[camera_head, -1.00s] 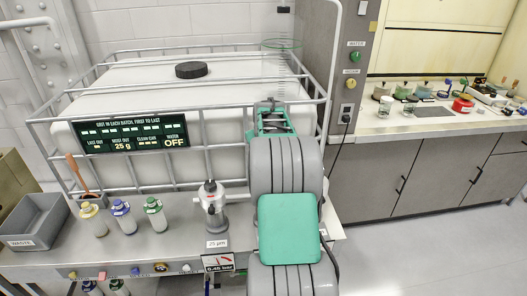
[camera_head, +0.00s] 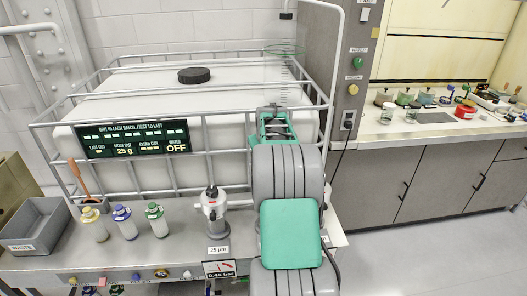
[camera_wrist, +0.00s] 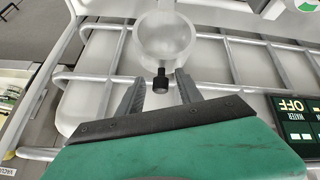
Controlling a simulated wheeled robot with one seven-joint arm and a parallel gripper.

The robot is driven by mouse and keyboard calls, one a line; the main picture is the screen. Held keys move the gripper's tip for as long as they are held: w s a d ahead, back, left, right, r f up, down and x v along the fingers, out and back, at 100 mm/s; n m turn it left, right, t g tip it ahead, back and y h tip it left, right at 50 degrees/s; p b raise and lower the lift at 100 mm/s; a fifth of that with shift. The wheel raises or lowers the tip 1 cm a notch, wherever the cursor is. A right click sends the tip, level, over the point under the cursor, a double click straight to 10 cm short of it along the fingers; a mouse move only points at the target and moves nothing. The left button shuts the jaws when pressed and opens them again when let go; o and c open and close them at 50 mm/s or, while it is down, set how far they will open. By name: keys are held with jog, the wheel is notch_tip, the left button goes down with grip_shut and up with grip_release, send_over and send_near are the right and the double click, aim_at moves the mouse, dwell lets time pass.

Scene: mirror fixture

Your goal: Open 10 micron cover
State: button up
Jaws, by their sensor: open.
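My gripper (camera_wrist: 159,78) is open in the wrist view, its two grey fingers apart. A clear round cover-like piece (camera_wrist: 168,38) with a small black knob (camera_wrist: 160,80) lies just beyond the fingertips. The knob shows between the fingers in the picture; I cannot tell whether either finger touches it. No 10 micron label is readable. In the head view my arm hides this piece and my fingertips.
A white caged tank (camera_head: 110,85) with a display panel (camera_head: 132,138) stands behind the steel shelf (camera_head: 180,245). Its bars also cross the wrist view (camera_wrist: 90,65). Several capped bottles (camera_head: 125,222) and a grey waste bin (camera_head: 38,228) stand left. A counter (camera_head: 440,125) holds jars at right.

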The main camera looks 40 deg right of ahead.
jog(key=b+v, duration=0.2)
jog(key=v, duration=0.5)
jog(key=shift+s+r, duration=0.2)
jog(key=shift+r, duration=0.15)
jog(key=shift+a, duration=0.1)
